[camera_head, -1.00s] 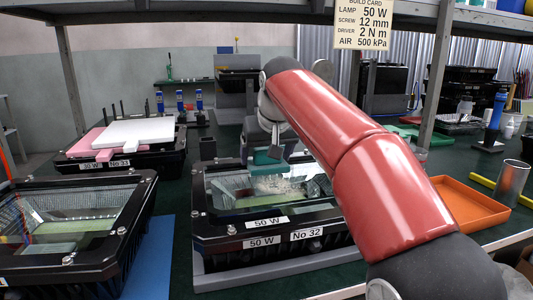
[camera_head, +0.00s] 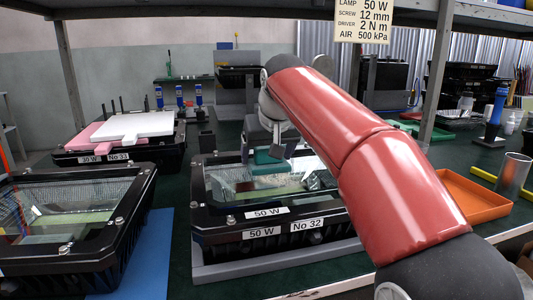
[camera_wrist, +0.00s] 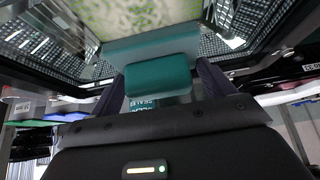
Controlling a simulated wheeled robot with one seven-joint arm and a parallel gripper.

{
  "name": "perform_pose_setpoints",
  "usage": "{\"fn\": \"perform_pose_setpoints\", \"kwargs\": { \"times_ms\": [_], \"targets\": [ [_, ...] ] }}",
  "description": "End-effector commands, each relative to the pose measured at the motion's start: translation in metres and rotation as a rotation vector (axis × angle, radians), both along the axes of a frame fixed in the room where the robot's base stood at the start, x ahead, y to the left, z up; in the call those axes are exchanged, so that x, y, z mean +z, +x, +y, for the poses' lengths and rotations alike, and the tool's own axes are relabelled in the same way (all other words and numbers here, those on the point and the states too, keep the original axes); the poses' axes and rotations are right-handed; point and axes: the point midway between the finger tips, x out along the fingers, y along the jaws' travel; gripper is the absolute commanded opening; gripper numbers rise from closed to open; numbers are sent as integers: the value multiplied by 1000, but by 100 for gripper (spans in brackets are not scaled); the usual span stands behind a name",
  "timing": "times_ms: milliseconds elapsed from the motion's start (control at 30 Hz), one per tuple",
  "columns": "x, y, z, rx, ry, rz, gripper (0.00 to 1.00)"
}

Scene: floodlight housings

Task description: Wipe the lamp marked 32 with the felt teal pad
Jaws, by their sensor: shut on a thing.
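The lamp marked No 32 (camera_head: 275,242) is a black housing with a glass top in the middle of the head view. A whitish patch (camera_head: 277,181) shows on its glass; in the wrist view a mottled pale patch (camera_wrist: 140,14) lies over green. My gripper (camera_head: 273,152) is over the glass, shut on the teal pad (camera_head: 270,165). In the wrist view the pad (camera_wrist: 158,76) sits between the two dark fingers, with its lighter face toward the glass. I cannot tell whether it touches the glass. My red arm hides the lamp's right side.
Another glass-topped lamp (camera_head: 125,232) stands at the left on a blue mat (camera_head: 165,250). Lamp No 33 (camera_head: 170,157) is behind it, with white and pink boards on top. An orange tray (camera_head: 480,205) and a metal cylinder (camera_head: 514,172) are at the right. A shelf crosses overhead.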

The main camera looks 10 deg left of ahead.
Motion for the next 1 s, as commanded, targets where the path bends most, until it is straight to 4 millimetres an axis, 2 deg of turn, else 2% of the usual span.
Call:
{"fn": "perform_pose_setpoints", "kwargs": {
  "times_ms": [233,533,833,1000],
  "targets": [
    [-1,-21,-10,0,1,-2,63],
    [0,-31,-15,0,1,-2,63],
    [-3,-55,-26,0,0,-1,63],
    [-3,-61,-30,0,0,1,63]
  ]
}}
